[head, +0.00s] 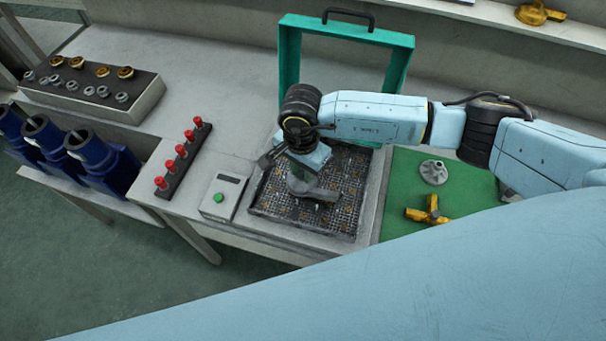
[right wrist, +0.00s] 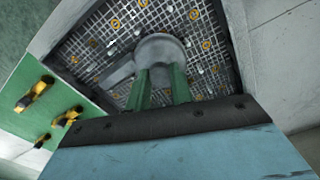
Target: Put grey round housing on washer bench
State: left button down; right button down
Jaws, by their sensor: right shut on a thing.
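In the right wrist view the green fingers (right wrist: 161,88) are shut on the housing (right wrist: 160,47), which lies over the mesh. I cannot tell whether the housing touches the mesh. The washer bench's green hood frame (head: 398,68) stands raised behind the bed. My left gripper is not in view.
A green mat (head: 465,194) to the right holds a grey impeller (head: 433,172) and a yellow part (head: 428,212). A control box with a green button (head: 219,198), a rack of red-topped pins (head: 182,158) and blue housings (head: 95,155) stand left. A fittings tray (head: 140,103) is at back left.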

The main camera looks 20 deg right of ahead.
notch_tip(320, 180, up, 8)
jog(key=shift+r, duration=0.25)
notch_tip(320, 180, up, 5)
jog(key=p, duration=0.2)
send_over(302, 173)
jog(key=shift+f, duration=0.1)
dwell(0.4)
